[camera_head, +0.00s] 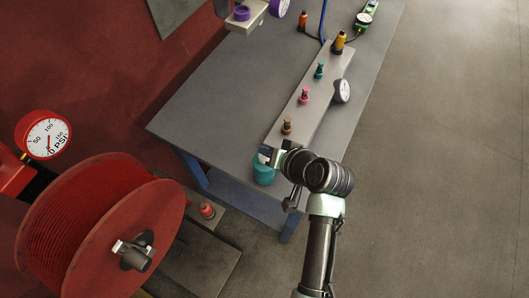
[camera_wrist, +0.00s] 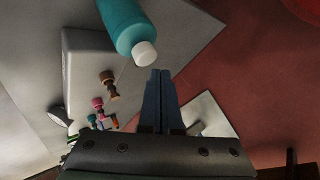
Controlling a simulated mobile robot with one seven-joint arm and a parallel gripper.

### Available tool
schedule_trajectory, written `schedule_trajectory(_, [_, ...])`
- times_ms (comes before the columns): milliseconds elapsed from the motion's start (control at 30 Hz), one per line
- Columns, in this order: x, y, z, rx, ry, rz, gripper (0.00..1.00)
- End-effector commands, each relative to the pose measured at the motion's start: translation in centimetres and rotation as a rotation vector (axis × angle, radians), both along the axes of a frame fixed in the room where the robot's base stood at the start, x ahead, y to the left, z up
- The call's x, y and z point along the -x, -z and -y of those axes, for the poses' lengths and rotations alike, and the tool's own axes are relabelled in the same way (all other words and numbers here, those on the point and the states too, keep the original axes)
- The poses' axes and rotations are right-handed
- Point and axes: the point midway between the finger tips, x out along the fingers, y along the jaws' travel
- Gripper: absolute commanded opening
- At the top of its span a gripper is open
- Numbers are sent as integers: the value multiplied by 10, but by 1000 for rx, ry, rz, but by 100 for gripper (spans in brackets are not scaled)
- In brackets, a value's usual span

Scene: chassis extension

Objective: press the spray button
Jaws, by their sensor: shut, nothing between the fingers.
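A teal spray can (camera_wrist: 122,22) with a white top (camera_wrist: 144,53), which appears to be the spray button, shows in the wrist view. In the head view the can (camera_head: 264,174) stands near the front corner of the workbench, its top hidden by my gripper. My gripper (camera_wrist: 160,72) is shut and empty in the wrist view. Its fingertips are close to the white top, just below and right of it in the picture. I cannot tell whether they touch it. In the head view my gripper (camera_head: 266,151) is over the can.
A pale panel (camera_head: 319,91) with several coloured knobs and a gauge (camera_head: 342,90) runs along the grey workbench (camera_head: 215,91), close to my gripper. A red hose reel (camera_head: 95,235) and a pressure gauge (camera_head: 46,135) are at left. The floor (camera_head: 445,160) at right is clear.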

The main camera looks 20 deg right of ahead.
Motion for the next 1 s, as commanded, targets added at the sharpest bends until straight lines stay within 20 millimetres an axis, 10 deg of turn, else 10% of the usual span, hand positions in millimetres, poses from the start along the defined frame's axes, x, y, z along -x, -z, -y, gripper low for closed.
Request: schedule_trajectory(1000, [0, 9, 0, 0, 0, 0, 0])
